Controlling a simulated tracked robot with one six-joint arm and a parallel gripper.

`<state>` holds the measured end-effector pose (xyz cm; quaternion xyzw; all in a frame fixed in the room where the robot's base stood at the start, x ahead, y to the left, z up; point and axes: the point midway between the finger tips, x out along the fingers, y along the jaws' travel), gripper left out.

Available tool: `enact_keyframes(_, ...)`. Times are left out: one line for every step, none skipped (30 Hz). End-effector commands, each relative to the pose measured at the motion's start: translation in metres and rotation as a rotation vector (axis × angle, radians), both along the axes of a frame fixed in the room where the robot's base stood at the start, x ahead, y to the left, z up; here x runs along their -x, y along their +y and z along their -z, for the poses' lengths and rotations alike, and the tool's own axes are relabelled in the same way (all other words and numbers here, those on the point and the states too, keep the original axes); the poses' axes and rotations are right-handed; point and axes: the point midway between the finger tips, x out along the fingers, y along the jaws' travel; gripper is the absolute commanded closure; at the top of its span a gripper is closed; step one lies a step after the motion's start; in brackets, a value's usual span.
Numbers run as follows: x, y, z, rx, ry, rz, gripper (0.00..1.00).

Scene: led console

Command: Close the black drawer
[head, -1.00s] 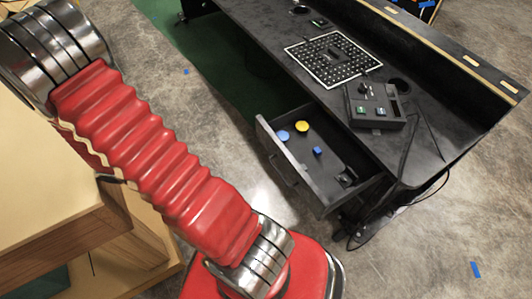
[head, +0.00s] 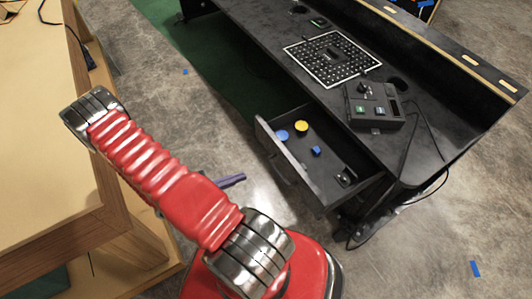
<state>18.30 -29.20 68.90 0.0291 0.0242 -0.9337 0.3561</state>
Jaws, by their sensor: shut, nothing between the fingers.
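The black drawer (head: 290,163) is pulled out from under the black desk, at the middle right of the head view. Its front panel and handle face left, towards my arm. The slim purple-grey tip of my gripper (head: 232,180) shows past the right side of my red arm. It is shut and empty, left of the drawer front, with a gap in the picture between them. The rest of the gripper is hidden behind my arm.
In the drawer lie a blue disc (head: 281,135), a yellow disc (head: 301,126), a blue cube (head: 316,151) and a small black part (head: 346,178). The desk (head: 270,50) carries a perforated panel (head: 332,58) and button box (head: 374,106). A wooden table (head: 40,170) stands left.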

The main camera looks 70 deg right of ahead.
Motion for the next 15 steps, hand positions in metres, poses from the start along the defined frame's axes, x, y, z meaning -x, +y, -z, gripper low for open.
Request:
enact_keyframes(-0.006, -0.008, 0.001, 0.015, 0.015, -0.038, 1.00)
enact_keyframes(-0.010, -0.012, 0.000, 0.024, 0.022, -0.059, 1.00)
enact_keyframes(-0.015, -0.016, -0.002, 0.036, 0.027, -0.081, 1.00)
enact_keyframes(-0.018, -0.019, -0.004, 0.045, 0.029, -0.095, 1.00)
enact_keyframes(-0.021, -0.021, -0.005, 0.052, 0.030, -0.105, 1.00)
enact_keyframes(-0.023, -0.023, -0.007, 0.062, 0.032, -0.116, 1.00)
enact_keyframes(-0.024, -0.023, -0.008, 0.066, 0.034, -0.120, 1.00)
enact_keyframes(-0.025, -0.024, -0.009, 0.069, 0.034, -0.122, 1.00)
enact_keyframes(-0.025, -0.024, -0.009, 0.070, 0.034, -0.122, 1.00)
enact_keyframes(-0.025, -0.024, -0.009, 0.070, 0.034, -0.122, 1.00)
enact_keyframes(-0.025, -0.024, -0.009, 0.070, 0.034, -0.122, 1.00)
enact_keyframes(-0.025, -0.023, -0.009, 0.069, 0.035, -0.122, 1.00)
enact_keyframes(-0.025, -0.023, -0.009, 0.069, 0.035, -0.121, 1.00)
enact_keyframes(-0.024, -0.023, -0.009, 0.069, 0.034, -0.121, 1.00)
enact_keyframes(-0.024, -0.023, -0.009, 0.069, 0.034, -0.121, 1.00)
